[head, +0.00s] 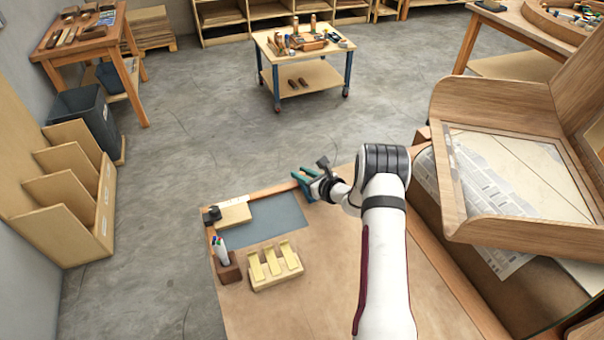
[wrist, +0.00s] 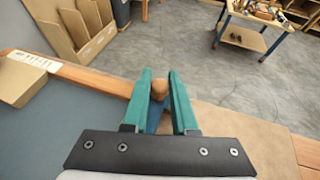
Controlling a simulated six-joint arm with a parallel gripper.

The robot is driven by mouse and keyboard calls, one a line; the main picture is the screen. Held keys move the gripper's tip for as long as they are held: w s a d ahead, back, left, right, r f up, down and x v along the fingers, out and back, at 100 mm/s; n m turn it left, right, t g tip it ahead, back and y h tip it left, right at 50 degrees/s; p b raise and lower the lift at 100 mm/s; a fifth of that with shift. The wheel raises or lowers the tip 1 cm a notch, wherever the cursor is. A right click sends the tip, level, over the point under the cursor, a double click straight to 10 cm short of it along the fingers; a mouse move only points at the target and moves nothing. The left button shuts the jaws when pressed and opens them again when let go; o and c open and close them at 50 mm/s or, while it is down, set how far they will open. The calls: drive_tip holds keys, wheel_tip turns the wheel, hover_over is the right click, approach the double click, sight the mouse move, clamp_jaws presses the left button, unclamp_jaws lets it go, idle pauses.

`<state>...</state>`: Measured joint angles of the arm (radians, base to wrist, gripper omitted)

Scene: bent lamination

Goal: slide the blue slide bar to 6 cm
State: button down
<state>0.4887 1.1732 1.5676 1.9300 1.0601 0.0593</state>
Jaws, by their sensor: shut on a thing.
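My gripper (head: 302,177) is at the far edge of the workbench, with its teal fingers reaching over the wooden rail. In the wrist view my gripper (wrist: 160,80) is shut on a brown rounded knob (wrist: 160,88). A blue piece (wrist: 157,118), which looks like part of the blue slide bar, shows just below the knob between the fingers. The fingers hide most of it. A white strip, perhaps a scale, (wrist: 32,60) lies along the rail to the left. Its marks are too small to read. In the head view the slide bar cannot be made out behind my gripper.
A grey-blue mat (head: 275,222) lies left of my gripper, with a pale wooden block (head: 235,215) at its far left. A slotted wooden holder (head: 275,272) and a pen cup (head: 228,268) stand nearer. A large wooden box (head: 490,95) stands right.

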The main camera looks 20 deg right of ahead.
sight(238, 201)
drive_tip(key=a, duration=1.9)
drive_tip(key=shift+a, duration=0.2)
drive_tip(key=c, duration=0.7)
unclamp_jaws()
drive_tip(key=v, duration=1.5)
drive_tip(key=shift+s+d+r, duration=0.1)
drive_tip(key=shift+s+d, duration=0.05)
drive_tip(key=shift+s, duration=0.2)
